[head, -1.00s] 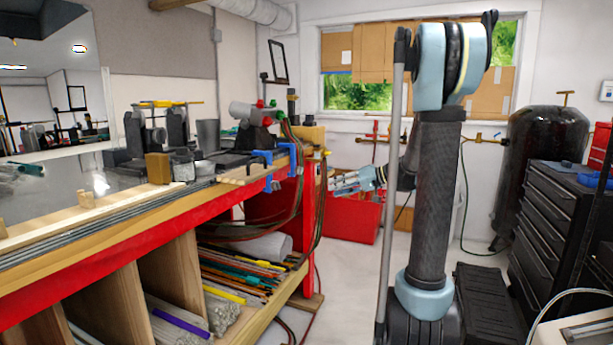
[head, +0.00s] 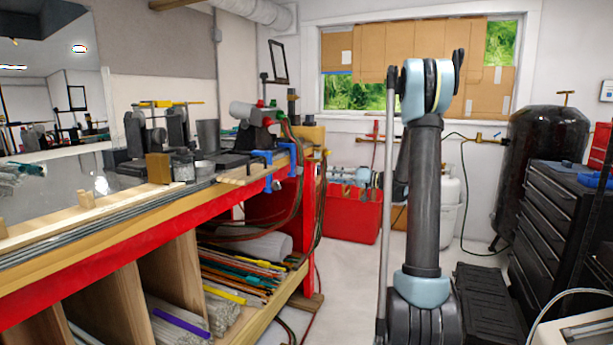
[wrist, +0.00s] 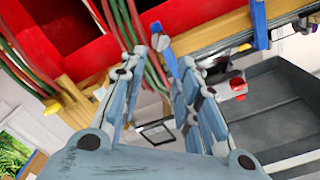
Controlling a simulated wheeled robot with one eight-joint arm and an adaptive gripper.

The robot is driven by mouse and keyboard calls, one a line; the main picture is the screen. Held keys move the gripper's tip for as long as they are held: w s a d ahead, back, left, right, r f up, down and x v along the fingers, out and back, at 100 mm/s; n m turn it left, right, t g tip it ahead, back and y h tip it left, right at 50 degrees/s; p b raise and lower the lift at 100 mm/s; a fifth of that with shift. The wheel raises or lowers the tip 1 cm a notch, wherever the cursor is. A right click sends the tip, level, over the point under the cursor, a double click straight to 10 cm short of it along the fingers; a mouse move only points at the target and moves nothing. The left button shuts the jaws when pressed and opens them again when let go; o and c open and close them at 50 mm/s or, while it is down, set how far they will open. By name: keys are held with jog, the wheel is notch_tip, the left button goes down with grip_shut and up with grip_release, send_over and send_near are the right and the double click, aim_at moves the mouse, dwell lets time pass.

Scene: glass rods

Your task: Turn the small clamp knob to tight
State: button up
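Blue clamps (head: 268,162) grip the red-trimmed front edge of the workbench at its far end in the head view. In the wrist view, one blue clamp bar (wrist: 259,25) crosses the wooden edge at upper right, and another blue bar (wrist: 168,60) shows between my fingers. A small grey piece (wrist: 160,41) is at that bar; I cannot tell whether it is the clamp knob or whether a finger touches it. My gripper (wrist: 160,72) has its two fingers apart with a gap between them. In the head view my gripper (head: 335,173) is partly blended with the background, right of the bench end.
Hoses (head: 303,190) hang off the bench end, and hoses (wrist: 135,35) run close behind my fingers in the wrist view. A burner (head: 255,113) stands on the bench above the clamps. A red toolbox (head: 350,215) sits on the floor behind.

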aim_at(300, 171)
jog(key=x, duration=1.3)
grip_shut()
